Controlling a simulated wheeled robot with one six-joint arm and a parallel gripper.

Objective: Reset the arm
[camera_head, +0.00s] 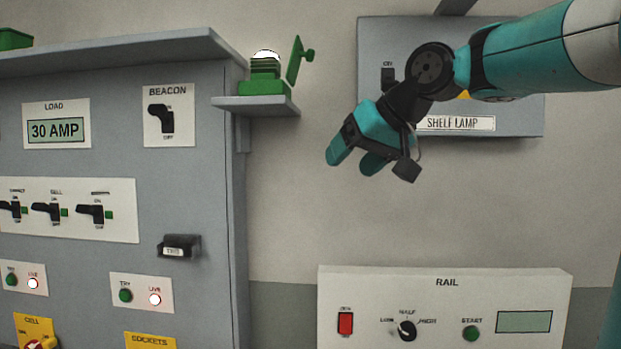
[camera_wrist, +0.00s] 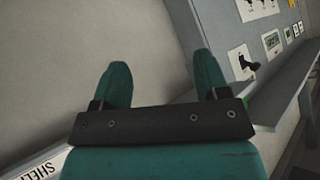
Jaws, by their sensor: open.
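My gripper (camera_head: 352,162) is teal and black and hangs in the air at the upper right of the head view, in front of the shelf lamp panel (camera_head: 530,118). Its two teal fingers point down and left and are apart, with nothing between them. In the wrist view the fingers (camera_wrist: 162,85) stand apart with bare wall behind them. My teal arm comes in from the upper right and hides part of the shelf lamp panel.
A grey cabinet (camera_head: 200,210) with switches stands at the left. Its side shelf (camera_head: 262,106) carries a green beacon (camera_head: 264,75) with a white dome. A white rail box (camera_head: 445,300) is at the lower right. Bare wall lies between them.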

